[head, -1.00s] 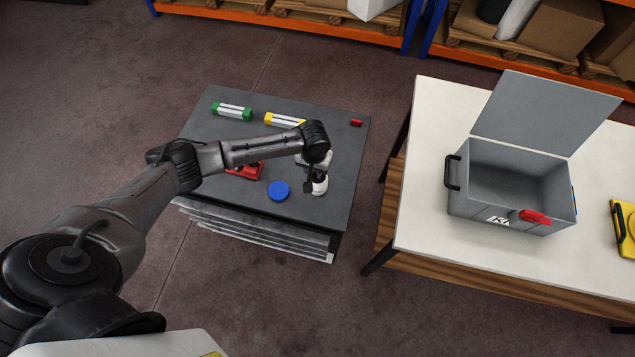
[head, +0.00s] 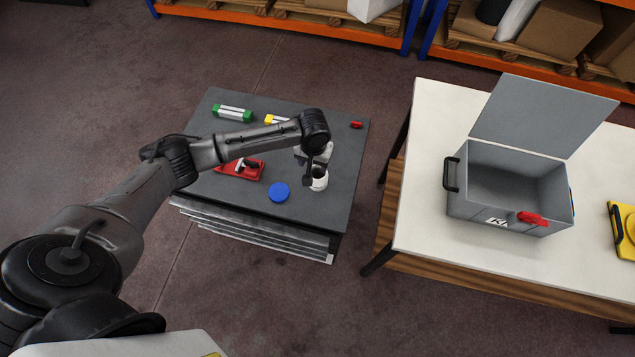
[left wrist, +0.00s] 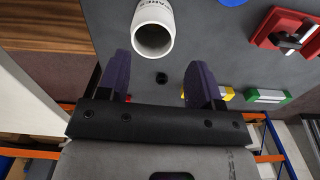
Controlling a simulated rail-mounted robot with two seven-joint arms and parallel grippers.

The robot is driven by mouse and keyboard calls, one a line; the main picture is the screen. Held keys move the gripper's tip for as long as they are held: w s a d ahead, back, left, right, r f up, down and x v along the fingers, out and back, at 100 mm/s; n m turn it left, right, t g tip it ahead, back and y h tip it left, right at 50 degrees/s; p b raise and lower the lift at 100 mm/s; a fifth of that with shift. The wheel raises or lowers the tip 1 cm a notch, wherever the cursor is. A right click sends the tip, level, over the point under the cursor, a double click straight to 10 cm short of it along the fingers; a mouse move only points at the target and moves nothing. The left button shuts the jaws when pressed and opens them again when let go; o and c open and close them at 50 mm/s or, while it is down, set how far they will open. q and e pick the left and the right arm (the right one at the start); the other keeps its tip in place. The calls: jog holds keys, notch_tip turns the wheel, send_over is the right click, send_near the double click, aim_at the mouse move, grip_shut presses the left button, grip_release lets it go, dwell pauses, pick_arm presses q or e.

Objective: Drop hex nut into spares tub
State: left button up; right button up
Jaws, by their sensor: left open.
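The hex nut (left wrist: 161,78) looks like a small dark piece lying on the grey table, between the finger lines of my left gripper in the left wrist view. The spares tub looks to be the white round cup (left wrist: 153,28) with dark lettering, just beyond the nut; it also shows in the head view (head: 319,183), partly hidden by my gripper. My left gripper (left wrist: 157,62) is open and empty, pointing down over the table; its fingers stand on either side of the nut in the picture. In the head view I cannot make out the nut. My right gripper is not in view.
An open grey box (head: 510,190) stands on a white bench at right.

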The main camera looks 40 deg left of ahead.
pick_arm(q)
notch_tip(320, 180, up, 9)
jog(key=shift+f+p, duration=0.15)
jog(key=shift+p, duration=0.3)
dwell(0.5)
